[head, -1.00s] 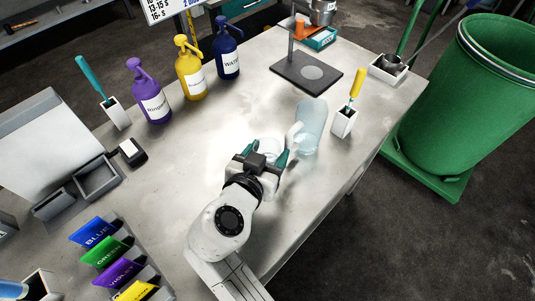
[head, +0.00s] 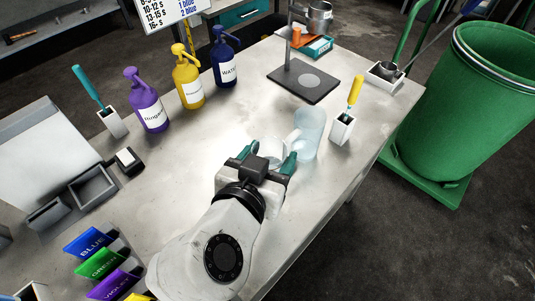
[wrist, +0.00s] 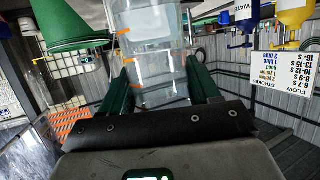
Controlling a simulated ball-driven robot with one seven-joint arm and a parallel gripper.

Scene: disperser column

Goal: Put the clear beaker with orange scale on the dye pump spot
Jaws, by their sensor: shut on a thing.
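The clear beaker (head: 271,148) stands between the green fingers of my gripper (head: 268,158), near the right side of the bench. In the wrist view the beaker (wrist: 160,72) shows orange scale marks on its left side, with a finger on either side of it. My gripper (wrist: 160,98) is shut on it. I cannot tell whether its base touches the bench. Three pump bottles stand at the back left: purple (head: 150,110), yellow (head: 189,85) and blue (head: 226,68). No marked dye pump spot can be made out near them.
A clear jug (head: 309,131) with a handle stands close right of the beaker. Beyond it are a white holder (head: 342,129) with a yellow-handled tool and a dark stand base (head: 302,82). Grey trays (head: 93,187) lie left. The bench middle is clear. A green barrel (head: 478,110) stands off the right edge.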

